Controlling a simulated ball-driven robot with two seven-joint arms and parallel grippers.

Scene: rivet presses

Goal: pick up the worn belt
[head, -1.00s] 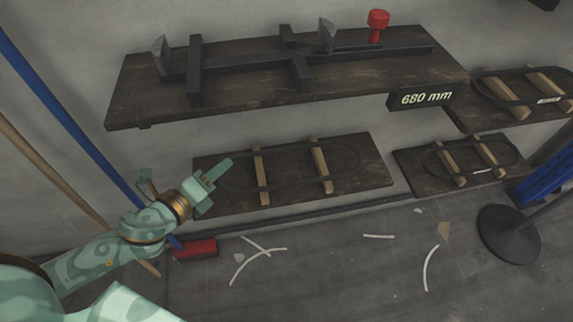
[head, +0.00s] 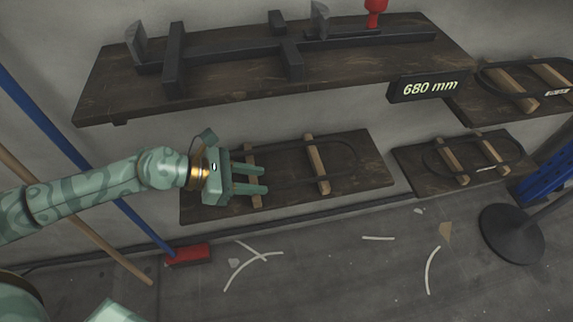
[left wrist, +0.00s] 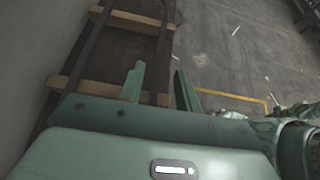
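A dark belt loop (head: 359,160) lies across two wooden strips on the lower middle board (head: 376,176). No wear can be made out on it. My left gripper (head: 266,184) is over the left part of this loop, fingers apart and pointing right, hiding part of the belt and the left strip. In the left wrist view, one belt strand (left wrist: 163,45) runs down toward the gap between the open fingers of my left gripper (left wrist: 158,78). I cannot tell whether the fingers straddle it. My right gripper is not seen.
Two more belts lie on boards at the right, the lower (head: 466,157) and the upper (head: 525,85). A shelf with a dark bar fixture (head: 230,45) hangs above, with a sign (head: 430,88) reading 680 mm.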

